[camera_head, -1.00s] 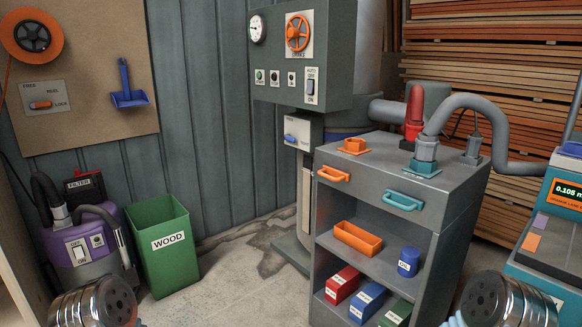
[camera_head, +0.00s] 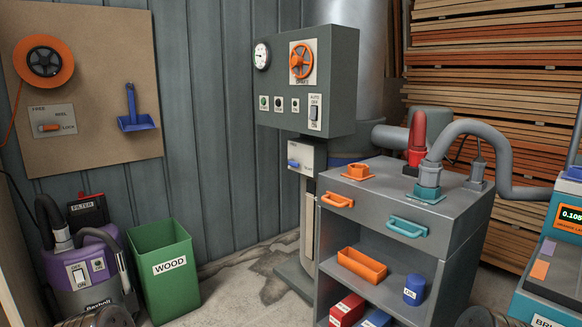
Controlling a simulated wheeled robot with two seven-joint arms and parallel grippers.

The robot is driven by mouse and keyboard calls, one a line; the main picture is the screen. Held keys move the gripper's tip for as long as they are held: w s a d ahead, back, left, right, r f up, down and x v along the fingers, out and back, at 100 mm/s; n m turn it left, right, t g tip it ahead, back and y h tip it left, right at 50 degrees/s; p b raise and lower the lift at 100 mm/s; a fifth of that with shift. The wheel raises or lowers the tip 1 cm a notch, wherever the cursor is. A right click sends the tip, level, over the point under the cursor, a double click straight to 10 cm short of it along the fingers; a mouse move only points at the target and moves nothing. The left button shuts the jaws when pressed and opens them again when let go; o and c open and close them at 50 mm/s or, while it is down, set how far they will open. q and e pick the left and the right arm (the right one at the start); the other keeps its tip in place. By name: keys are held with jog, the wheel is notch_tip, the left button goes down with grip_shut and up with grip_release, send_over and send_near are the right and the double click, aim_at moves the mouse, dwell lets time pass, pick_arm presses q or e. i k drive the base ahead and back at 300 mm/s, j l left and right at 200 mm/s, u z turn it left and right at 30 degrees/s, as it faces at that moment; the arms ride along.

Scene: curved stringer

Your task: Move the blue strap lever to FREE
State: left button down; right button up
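A small blue lever (camera_head: 293,163) sits on the front of a white box (camera_head: 308,157) below the green-grey control cabinet. It is in the middle of the head view, just left of the grey cart. The lettering on the box is too small to read. Neither gripper shows in the head view. Only the tops of two metal parts of my arms show at the bottom edge, well below the lever and apart from it.
A grey cart (camera_head: 385,243) with orange and teal handles stands in front and to the right of the white box. A green WOOD bin (camera_head: 165,278) and a purple vacuum (camera_head: 90,268) stand at left. An orange lever (camera_head: 49,127) marked LOCK is on the left board. Floor between bin and cart is clear.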

aim_at(292, 162)
jog(key=i+j+z, duration=0.15)
jog(key=z, duration=0.8)
jog(key=i+j+z, duration=0.15)
jog(key=j+z, duration=0.2)
jog(key=j, duration=0.15)
jog(key=j+z, duration=0.3)
jog(key=j, duration=0.25)
jog(key=j+z, duration=0.35)
jog(key=j, duration=0.2)
jog(key=j+z, duration=0.15)
jog(key=j, duration=2.15)
jog(key=k, duration=0.05)
